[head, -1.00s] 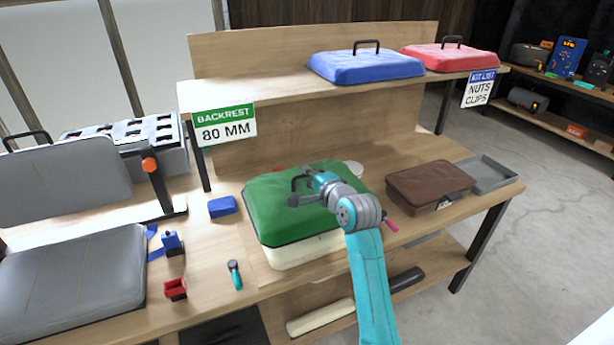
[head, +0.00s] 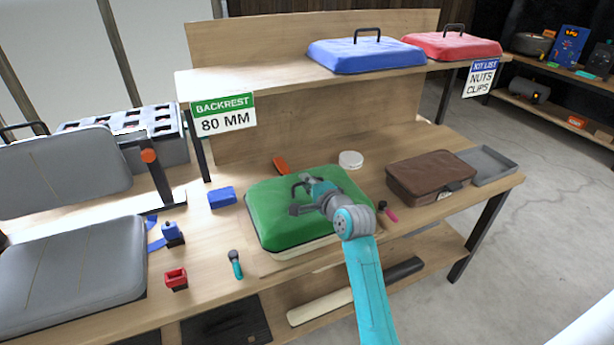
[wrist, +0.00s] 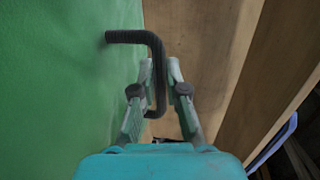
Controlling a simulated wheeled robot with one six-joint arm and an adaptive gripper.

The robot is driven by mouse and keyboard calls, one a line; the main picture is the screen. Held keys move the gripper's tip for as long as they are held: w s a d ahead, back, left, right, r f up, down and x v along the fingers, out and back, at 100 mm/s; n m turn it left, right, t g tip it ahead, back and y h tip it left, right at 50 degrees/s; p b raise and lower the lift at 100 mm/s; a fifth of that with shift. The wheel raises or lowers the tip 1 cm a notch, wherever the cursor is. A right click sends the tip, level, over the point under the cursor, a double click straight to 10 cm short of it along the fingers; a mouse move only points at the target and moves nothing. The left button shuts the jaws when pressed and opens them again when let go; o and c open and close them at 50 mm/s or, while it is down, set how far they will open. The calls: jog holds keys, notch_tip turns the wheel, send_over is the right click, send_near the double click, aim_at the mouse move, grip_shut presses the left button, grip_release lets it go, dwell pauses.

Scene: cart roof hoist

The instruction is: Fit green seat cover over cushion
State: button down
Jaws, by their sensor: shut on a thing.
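The green seat cover (head: 270,218) sits over the cream cushion (head: 298,251) on the bench. Only a thin strip of the cushion shows below the cover's front edge; the far sides are hidden. The cover looks about level. My gripper (head: 303,194) is above the cover, shut on its black handle. In the wrist view, the fingers close around the black handle (wrist: 157,70), with the green cover (wrist: 50,90) filling the left side.
A brown case (head: 430,178) and a grey tray (head: 492,165) lie to the right. A white round lid (head: 350,159) is behind the cover. A blue block (head: 222,197) and a teal tool (head: 236,264) lie left. Blue (head: 365,57) and red (head: 450,46) covers rest on the shelf.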

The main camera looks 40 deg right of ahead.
aim_at(307, 198)
jog(key=shift+f, duration=2.5)
jog(key=shift+f, duration=0.45)
jog(key=c, duration=1.1)
grip_release()
jog(key=v, duration=1.2)
